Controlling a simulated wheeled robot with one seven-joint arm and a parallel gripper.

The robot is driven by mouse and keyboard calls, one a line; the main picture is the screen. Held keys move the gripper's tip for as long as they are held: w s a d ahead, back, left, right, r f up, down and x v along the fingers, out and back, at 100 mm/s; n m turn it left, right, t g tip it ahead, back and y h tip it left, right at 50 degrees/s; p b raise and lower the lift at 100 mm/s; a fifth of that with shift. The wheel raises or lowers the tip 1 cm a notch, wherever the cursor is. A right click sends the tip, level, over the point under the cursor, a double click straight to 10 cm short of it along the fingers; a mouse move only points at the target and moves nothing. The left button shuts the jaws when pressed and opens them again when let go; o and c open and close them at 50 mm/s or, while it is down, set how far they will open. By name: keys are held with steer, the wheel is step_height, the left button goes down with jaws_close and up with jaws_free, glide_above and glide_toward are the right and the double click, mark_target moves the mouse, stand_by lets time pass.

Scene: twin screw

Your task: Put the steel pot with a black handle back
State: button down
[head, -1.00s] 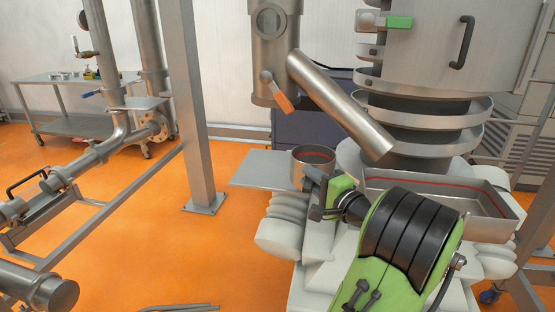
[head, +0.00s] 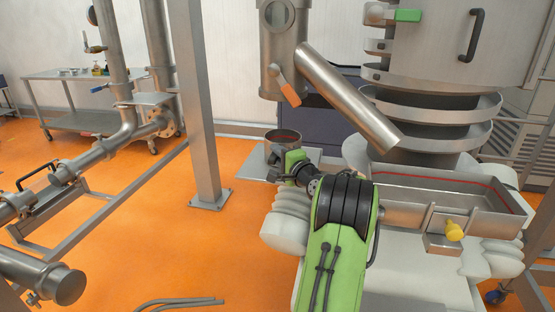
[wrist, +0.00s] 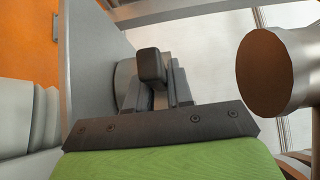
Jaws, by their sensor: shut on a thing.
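The steel pot (head: 283,135), round with a red line inside its rim, is at the back of the small grey side shelf (head: 252,168). It looks upright; I cannot tell whether its base touches the shelf. My gripper (head: 281,160) is on the near side of the pot, shut on its handle. In the wrist view the black handle (wrist: 150,67) sits between the fingers of my gripper (wrist: 155,92). Part of the grey pot wall (wrist: 122,85) shows behind it, beside the shelf surface (wrist: 92,60). My gripper hides the pot's lower front.
A slanted steel chute (head: 350,98) comes down to the right of the pot; a pipe end (wrist: 268,70) shows right in the wrist view. A rectangular steel tray (head: 455,190) with a yellow knob (head: 454,231) lies right. A steel post (head: 200,110) stands left.

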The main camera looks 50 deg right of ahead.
steer(key=shift+r, duration=0.1)
steer(key=c, duration=1.4)
jaws_free()
steer(key=shift+f, duration=0.2)
steer(key=o, duration=0.4)
steer(key=shift+r, duration=0.1)
